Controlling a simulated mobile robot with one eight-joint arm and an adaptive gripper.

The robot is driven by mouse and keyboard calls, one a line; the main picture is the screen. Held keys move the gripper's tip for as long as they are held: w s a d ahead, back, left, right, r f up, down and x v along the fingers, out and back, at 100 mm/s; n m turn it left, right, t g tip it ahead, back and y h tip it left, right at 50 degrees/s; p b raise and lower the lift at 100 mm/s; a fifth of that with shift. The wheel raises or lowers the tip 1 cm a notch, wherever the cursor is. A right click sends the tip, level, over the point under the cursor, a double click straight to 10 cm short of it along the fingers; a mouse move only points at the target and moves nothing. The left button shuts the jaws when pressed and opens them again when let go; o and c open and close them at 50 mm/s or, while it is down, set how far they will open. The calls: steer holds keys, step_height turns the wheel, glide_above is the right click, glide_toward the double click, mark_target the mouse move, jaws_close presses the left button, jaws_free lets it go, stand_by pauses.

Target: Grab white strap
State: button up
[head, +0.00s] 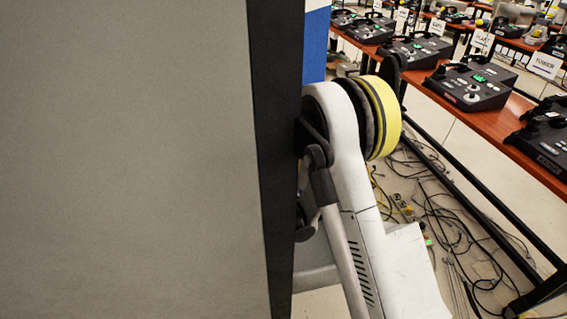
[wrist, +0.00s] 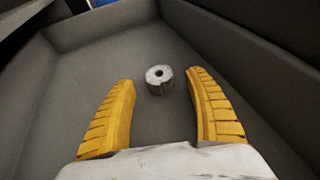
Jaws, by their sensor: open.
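A small white roll, likely the white strap (wrist: 159,84), stands on the grey floor of a bin or deep tray in the wrist view. It has a dark hole in its middle. My gripper (wrist: 162,82) shows there with two yellow ribbed fingers spread wide. The roll lies beyond the fingers, roughly centred between their tips, and I see no contact. In the head view a large grey panel hides my gripper and the strap.
The grey bin (wrist: 55,90) has walls at the left, back and right, close around the fingers. Loose cables (head: 455,235) lie on the floor below.

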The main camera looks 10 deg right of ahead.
mark_target(283, 157)
steer(key=x, duration=0.3)
steer(key=shift+f+b, duration=0.1)
steer(key=shift+b, duration=0.3)
steer(key=c, duration=0.9)
steer(key=shift+c, duration=0.2)
